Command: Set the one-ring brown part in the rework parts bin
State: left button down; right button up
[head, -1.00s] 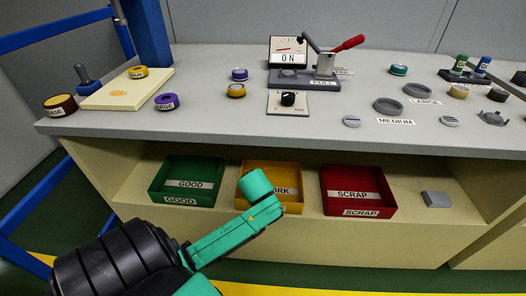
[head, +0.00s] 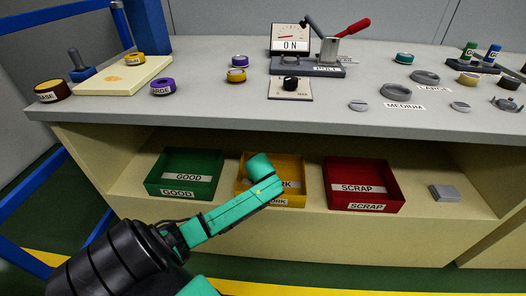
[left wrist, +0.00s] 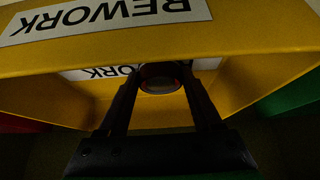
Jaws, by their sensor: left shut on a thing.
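The rework bin (head: 297,174) is the yellow open box on the shelf, between the green and red bins. Its wall also fills much of the left wrist view (left wrist: 245,42), with REWORK labels upside down. In that view my left gripper (left wrist: 160,78) is shut on a small round dark part (left wrist: 160,69) with a reddish-brown rim. The part is held between the fingertips, in front of the bin's labelled inner wall. Its ring count cannot be made out. In the head view my green left wrist is over the yellow bin and hides the fingers and part. My right gripper is not in view.
The green GOOD bin (head: 216,174) stands to the left and the red SCRAP bin (head: 396,178) to the right, close beside the yellow one. A grey block (head: 444,193) lies farther right on the shelf. The grey worktop (head: 215,112) overhangs the shelf.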

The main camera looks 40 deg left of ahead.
pick_arm(q)
jog(key=shift+c, duration=0.3)
grip_release()
jog(key=shift+s+d+r, duration=0.1)
jog(key=shift+r, duration=0.25)
jog(key=p+v, duration=0.2)
jog(key=v, duration=0.1)
jog(key=shift+r, duration=0.15)
jog(key=p+v, duration=0.3)
jog(key=v, duration=0.5)
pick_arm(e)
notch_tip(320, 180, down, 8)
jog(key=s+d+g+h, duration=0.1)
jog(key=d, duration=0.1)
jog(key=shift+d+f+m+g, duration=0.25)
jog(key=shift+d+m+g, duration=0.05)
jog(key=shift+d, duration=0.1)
